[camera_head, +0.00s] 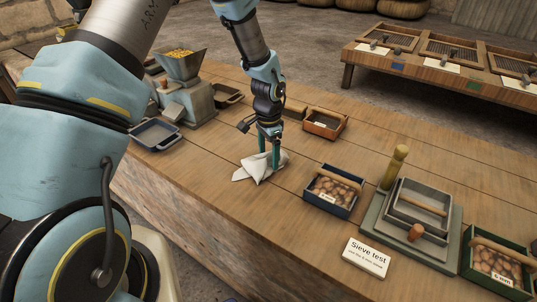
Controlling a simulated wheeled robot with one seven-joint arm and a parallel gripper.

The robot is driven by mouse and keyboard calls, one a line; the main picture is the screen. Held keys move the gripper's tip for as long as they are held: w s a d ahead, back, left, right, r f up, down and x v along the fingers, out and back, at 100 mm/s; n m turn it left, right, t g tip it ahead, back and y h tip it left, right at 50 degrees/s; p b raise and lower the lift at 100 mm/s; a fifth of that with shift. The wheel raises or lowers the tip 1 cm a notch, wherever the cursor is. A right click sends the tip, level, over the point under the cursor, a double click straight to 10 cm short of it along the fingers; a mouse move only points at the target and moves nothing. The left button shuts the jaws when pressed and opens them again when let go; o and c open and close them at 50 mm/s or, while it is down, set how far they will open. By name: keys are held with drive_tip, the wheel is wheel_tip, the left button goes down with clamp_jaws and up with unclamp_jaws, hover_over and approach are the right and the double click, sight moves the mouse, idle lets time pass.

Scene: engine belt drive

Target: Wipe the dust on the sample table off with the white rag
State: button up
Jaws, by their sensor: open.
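The white rag (255,169) lies crumpled on the wooden sample table (240,220), near the middle of the view. My gripper (268,164) points down at the rag, its two teal fingers apart. The fingertips are at the rag's upper right part; I cannot tell whether they touch it. I cannot make out a clear patch of dust on the table at this size.
To the left stand a grey machine with a hopper (181,70) and a blue-grey tray (154,134). To the right are an orange box (322,125), a blue box (329,203), a sieve stand (432,230), a green box (481,281) and a "Sieve test" sign (366,258).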

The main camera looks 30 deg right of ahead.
drive_tip(key=shift+o, duration=1)
drive_tip(key=shift+f+b, duration=0.8)
drive_tip(key=shift+f, duration=0.4)
clamp_jaws()
drive_tip(key=shift+r+p, duration=0.4)
drive_tip(key=shift+p, duration=0.35)
drive_tip(key=shift+r+p, duration=0.2)
drive_tip(key=shift+p, duration=0.5)
